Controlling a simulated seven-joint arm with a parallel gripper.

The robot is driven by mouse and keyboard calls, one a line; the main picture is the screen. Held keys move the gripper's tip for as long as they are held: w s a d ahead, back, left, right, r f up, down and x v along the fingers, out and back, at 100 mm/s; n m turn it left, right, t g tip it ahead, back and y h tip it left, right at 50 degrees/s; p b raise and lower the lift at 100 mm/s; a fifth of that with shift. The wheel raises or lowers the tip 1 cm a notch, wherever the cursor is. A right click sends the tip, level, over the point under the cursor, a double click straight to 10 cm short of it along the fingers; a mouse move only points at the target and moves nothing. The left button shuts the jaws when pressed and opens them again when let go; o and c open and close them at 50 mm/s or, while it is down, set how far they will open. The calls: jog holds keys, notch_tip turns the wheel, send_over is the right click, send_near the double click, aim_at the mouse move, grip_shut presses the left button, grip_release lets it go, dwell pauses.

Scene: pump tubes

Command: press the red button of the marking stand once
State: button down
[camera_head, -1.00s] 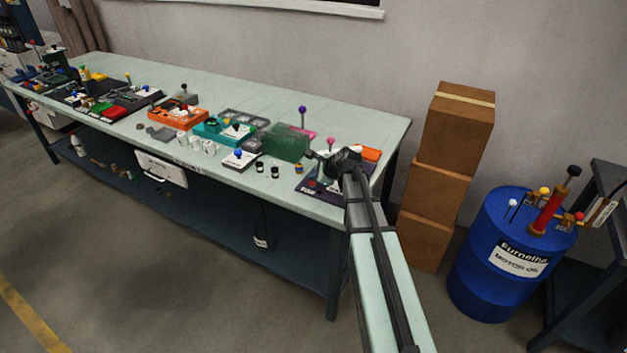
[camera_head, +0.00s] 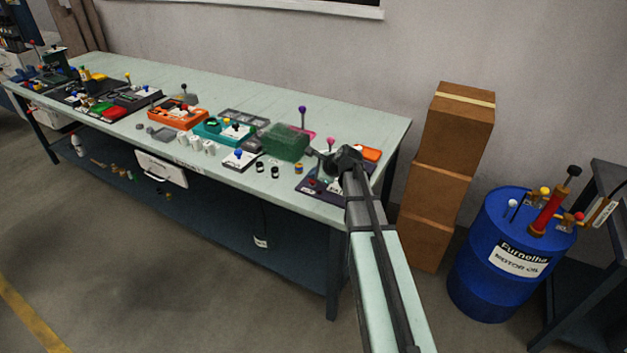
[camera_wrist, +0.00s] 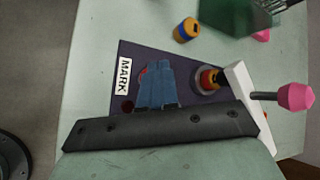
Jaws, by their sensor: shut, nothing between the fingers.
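The marking stand is a dark plate (camera_wrist: 183,62) with a white MARK label (camera_wrist: 124,75). It also shows at the right end of the table in the head view (camera_head: 303,186). My gripper (camera_wrist: 158,66) is shut and empty, its blue fingers over the plate beside the label. A bit of the red button (camera_wrist: 142,74) shows at the left edge of the fingertips; the fingers hide the rest. I cannot tell whether they touch it. A small dark red round part (camera_wrist: 127,107) lies nearer the gripper body. The stand's pink-knobbed lever (camera_wrist: 294,97) is to the right.
A red and yellow piece (camera_wrist: 208,77) sits in the stand's round holder. A yellow and blue cylinder (camera_wrist: 186,30) stands just off the plate. A green box (camera_head: 286,142) and small black-topped pieces are left of the stand. Cardboard boxes (camera_head: 439,185) stand beyond the table's right end.

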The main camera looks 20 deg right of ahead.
jog(key=shift+r, duration=3)
